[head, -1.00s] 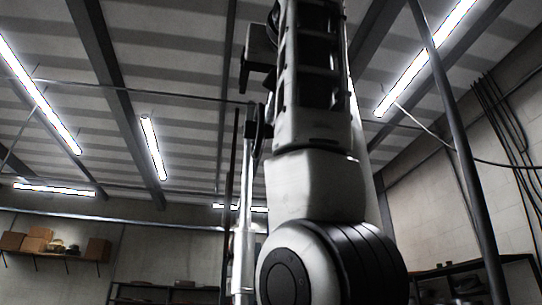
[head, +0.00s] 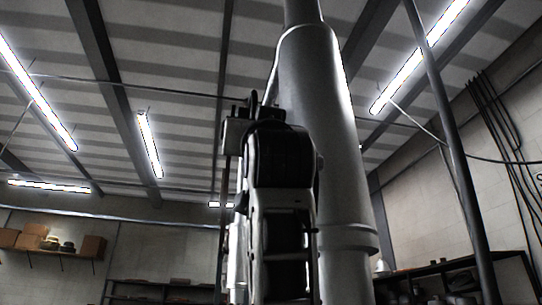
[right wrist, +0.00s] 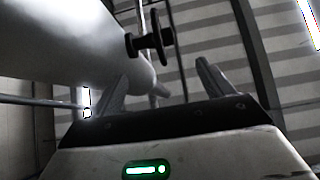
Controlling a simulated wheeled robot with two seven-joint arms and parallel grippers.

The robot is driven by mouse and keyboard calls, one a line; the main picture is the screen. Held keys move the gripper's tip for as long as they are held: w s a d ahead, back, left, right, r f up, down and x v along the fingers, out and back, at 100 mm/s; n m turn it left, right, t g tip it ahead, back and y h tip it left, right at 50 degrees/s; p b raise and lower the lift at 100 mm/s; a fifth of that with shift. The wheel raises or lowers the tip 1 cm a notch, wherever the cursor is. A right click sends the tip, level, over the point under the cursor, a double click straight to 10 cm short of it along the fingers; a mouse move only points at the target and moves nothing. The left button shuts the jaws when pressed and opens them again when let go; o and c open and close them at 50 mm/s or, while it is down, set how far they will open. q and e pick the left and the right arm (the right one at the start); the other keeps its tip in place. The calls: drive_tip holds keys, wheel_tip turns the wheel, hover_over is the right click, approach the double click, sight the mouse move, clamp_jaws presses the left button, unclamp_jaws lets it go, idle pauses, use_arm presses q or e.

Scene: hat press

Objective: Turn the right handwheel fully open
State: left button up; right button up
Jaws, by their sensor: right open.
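The handwheel (right wrist: 164,33) shows in the right wrist view as a dark wheel seen nearly edge-on, with a small dark knob (right wrist: 131,45) on its left. My right gripper (right wrist: 161,72) is open and empty. Its two fingers point up toward the wheel, which appears beyond the gap between the fingertips, apart from them. In the head view my right arm stands in the middle and covers most of the wheel's area; I cannot clearly tell wheel from gripper there. My left gripper is not in view.
A large grey cylinder (head: 318,130) rises just behind my arm in the head view; it also shows at the left in the right wrist view (right wrist: 75,45). A slanted dark pole (head: 455,150) stands at the right. Shelves with boxes (head: 52,240) are far off at the wall.

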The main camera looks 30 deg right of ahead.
drive_tip(key=p+x, duration=0.8)
drive_tip(key=x, duration=0.7)
drive_tip(key=shift+s+r, duration=0.1)
drive_tip(key=shift+s, duration=0.05)
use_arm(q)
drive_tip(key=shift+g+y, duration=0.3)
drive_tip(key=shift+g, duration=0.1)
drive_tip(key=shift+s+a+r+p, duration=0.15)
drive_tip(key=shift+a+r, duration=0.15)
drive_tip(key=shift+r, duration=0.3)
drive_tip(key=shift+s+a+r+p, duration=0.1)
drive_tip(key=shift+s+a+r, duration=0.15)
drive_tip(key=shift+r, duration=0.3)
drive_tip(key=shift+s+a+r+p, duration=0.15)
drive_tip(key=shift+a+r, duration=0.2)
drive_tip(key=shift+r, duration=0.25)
use_arm(e)
drive_tip(key=shift+w+d+r, duration=0.15)
drive_tip(key=shift+w+r, duration=0.05)
drive_tip(key=shift+w, duration=0.15)
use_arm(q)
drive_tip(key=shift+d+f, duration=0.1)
use_arm(e)
drive_tip(key=c, duration=1)
